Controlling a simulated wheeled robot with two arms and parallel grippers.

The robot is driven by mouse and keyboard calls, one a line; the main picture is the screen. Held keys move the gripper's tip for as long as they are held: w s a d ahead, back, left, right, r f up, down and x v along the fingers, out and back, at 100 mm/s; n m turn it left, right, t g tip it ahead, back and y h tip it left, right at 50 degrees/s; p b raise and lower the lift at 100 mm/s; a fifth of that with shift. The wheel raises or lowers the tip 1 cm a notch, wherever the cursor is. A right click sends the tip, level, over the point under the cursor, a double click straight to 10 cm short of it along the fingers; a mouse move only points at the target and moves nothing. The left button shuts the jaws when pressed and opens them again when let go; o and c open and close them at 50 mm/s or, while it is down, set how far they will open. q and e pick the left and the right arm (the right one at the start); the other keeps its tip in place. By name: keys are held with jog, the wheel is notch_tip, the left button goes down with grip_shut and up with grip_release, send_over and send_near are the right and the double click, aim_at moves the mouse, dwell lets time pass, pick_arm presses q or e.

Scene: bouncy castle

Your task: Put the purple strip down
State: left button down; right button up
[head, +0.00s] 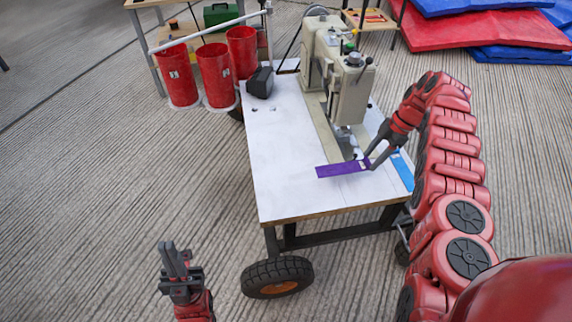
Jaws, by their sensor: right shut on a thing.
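A flat purple strip (335,170) is over the front part of the white table top (290,190), just in front of the sewing machine (350,90). My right gripper (369,162) is shut on the strip's right end. The strip lies level, at or very close to the table surface; I cannot tell whether it touches. My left gripper (177,256) is low at the left, over the floor and away from the table. Nothing shows in it, and its fingers are too small to tell open from shut.
A blue strip (403,172) lies at the table's right edge, beside my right gripper. A black box (261,82) stands at the back left of the table. Red buckets (215,72) hang on a rail beyond it. The table's front left is clear. A wheel (277,277) is below.

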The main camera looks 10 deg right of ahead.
aim_at(323, 172)
jog(key=shift+a+r+p, duration=0.1)
jog(key=shift+r+p, duration=0.15)
jog(key=shift+p, duration=0.15)
jog(key=a+p, duration=0.1)
jog(key=p, duration=0.2)
jog(key=a+p, duration=0.2)
jog(key=p, duration=0.1)
jog(key=a+p, duration=0.1)
jog(key=p, duration=0.2)
jog(key=shift+s+a+r+p, duration=0.2)
jog(key=shift+s+a+p, duration=0.1)
jog(key=shift+a+p, duration=0.1)
jog(key=a, duration=0.3)
jog(key=a+f, duration=0.1)
jog(key=a, duration=0.2)
jog(key=a+f, duration=0.1)
jog(key=a, duration=0.2)
jog(key=shift+s, duration=0.1)
jog(key=shift+a+f, duration=0.1)
jog(key=shift+a, duration=0.85)
jog(key=shift+f, duration=1.75)
jog(key=shift+f, duration=0.1)
jog(key=o, duration=1.3)
